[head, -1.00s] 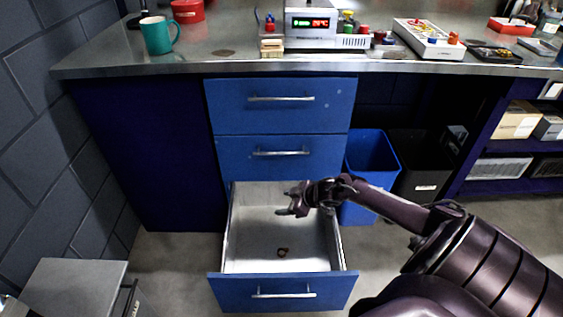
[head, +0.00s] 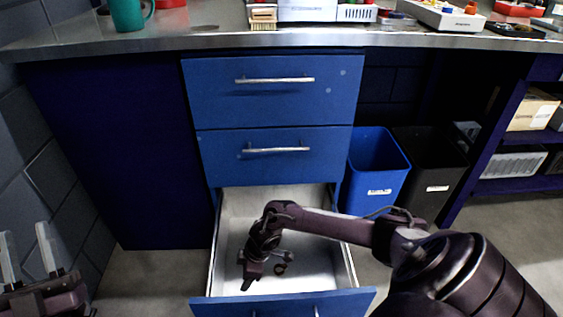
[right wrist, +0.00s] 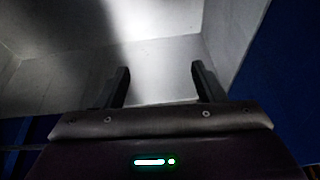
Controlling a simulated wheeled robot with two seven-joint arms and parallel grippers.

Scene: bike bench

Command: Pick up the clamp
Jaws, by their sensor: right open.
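My right gripper (head: 249,284) reaches down into the drawer, to the left of the clamp and nearer the drawer front. In the right wrist view my right gripper (right wrist: 160,80) has its fingers wide apart with nothing between them. The clamp does not show there. My left gripper (head: 27,236) is open and empty at the lower left, outside the drawer.
The drawer walls surround my right gripper, with the drawer's blue front (head: 285,305) near it. Two shut drawers (head: 270,155) are above. A blue bin (head: 377,165) and a black bin (head: 430,180) stand to the right. The metal benchtop (head: 200,38) overhangs.

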